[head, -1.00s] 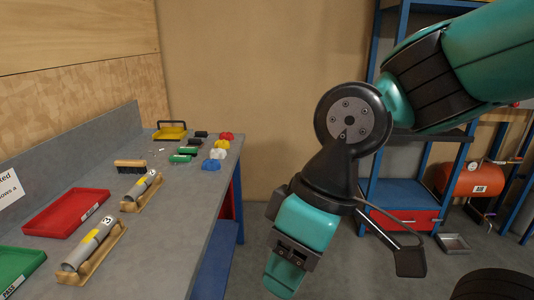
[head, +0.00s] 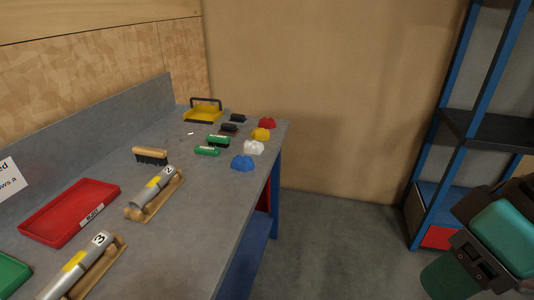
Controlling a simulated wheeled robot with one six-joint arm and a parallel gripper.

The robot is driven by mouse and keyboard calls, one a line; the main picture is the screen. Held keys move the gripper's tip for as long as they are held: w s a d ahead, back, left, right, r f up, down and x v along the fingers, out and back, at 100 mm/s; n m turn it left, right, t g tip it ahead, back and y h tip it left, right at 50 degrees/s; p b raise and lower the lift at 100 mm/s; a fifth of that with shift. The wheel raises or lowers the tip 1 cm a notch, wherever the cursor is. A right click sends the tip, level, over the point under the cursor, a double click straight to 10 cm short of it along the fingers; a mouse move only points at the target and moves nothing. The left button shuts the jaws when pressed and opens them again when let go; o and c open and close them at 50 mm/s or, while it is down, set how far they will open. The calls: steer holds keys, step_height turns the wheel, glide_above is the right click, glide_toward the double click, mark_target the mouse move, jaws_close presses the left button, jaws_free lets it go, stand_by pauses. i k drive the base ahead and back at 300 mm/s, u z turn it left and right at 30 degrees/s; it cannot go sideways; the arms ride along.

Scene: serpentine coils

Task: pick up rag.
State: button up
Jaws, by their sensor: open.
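Several crumpled rags lie in a row along the right edge of the grey workbench (head: 110,240), towards its far end. They are a red rag (head: 267,123), a yellow rag (head: 261,134), a white rag (head: 253,147) and a blue rag (head: 242,162). The blue one is nearest. My gripper (head: 462,268) is partly in view at the lower right, cut off by the frame. It is open, beyond the bench's right side and well apart from the rags. Its fingertips do not show clearly.
Left of the rags lie green blocks (head: 207,151) and dark blocks (head: 229,127). A yellow dustpan-like tray (head: 203,114), a brush (head: 150,155), a red tray (head: 68,212) and cylinders on wooden cradles (head: 153,190) are also on the bench. Blue-framed shelving (head: 452,170) stands right; the floor between is clear.

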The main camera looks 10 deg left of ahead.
mark_target(245, 165)
steer(key=i, duration=0.7)
steer(key=u, duration=0.85)
steer(key=i, duration=0.8)
steer(key=u, duration=0.75)
